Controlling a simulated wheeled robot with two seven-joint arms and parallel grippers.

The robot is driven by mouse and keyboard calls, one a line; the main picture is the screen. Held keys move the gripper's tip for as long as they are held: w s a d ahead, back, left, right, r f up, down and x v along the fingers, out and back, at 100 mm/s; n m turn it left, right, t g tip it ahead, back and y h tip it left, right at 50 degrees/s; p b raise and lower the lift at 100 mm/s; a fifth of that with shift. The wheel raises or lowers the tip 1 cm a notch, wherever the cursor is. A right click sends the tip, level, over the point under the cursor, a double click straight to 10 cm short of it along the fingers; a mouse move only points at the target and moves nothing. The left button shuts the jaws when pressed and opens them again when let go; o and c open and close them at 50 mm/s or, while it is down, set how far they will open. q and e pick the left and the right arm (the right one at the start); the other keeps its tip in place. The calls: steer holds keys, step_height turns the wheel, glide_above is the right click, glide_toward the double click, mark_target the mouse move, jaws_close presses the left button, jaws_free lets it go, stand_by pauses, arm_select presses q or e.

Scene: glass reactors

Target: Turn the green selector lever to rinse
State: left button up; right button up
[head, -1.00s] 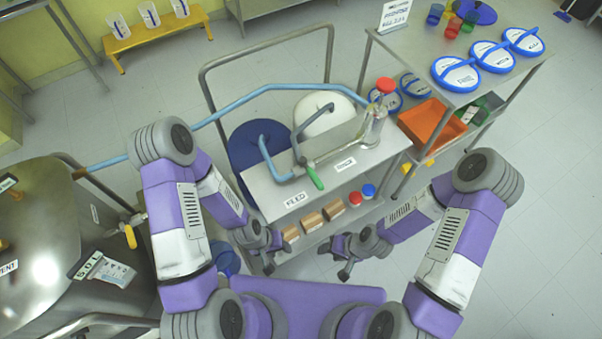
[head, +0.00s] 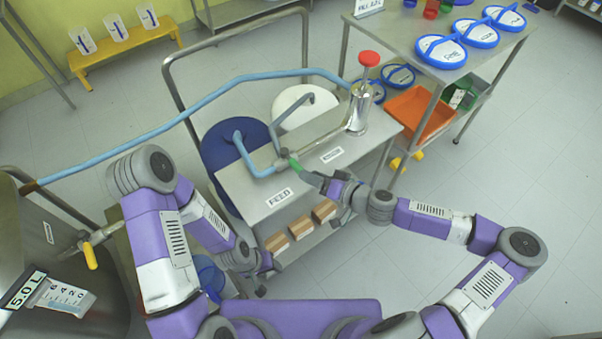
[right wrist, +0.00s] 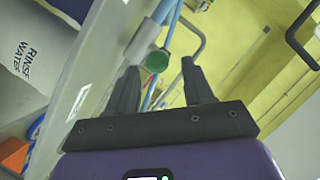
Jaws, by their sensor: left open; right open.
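My right gripper (head: 313,180) is open at the lever's free end. In the right wrist view, the round green lever end (right wrist: 157,61) shows between the open fingers of the right gripper (right wrist: 160,72), nearer the left finger; contact cannot be told. My left gripper (head: 264,270) is low at the cart's front, away from the lever.
A steel pump with a red knob (head: 369,58) stands right of the valve. Blue pipes (head: 190,110) join the valve. A white drum (head: 300,103) and blue drum (head: 222,150) stand behind. Brown boxes (head: 300,227) sit on the lower shelf. The RINSE WATER container (right wrist: 30,55) shows.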

mark_target(293, 168)
steer(key=b+x, duration=0.1)
steer(key=x, duration=0.3)
steer(key=shift+w+a+f, duration=0.15)
steer(key=shift+w+a, duration=0.05)
steer(key=shift+a, duration=0.15)
steer(key=shift+c, duration=0.2)
jaws_close()
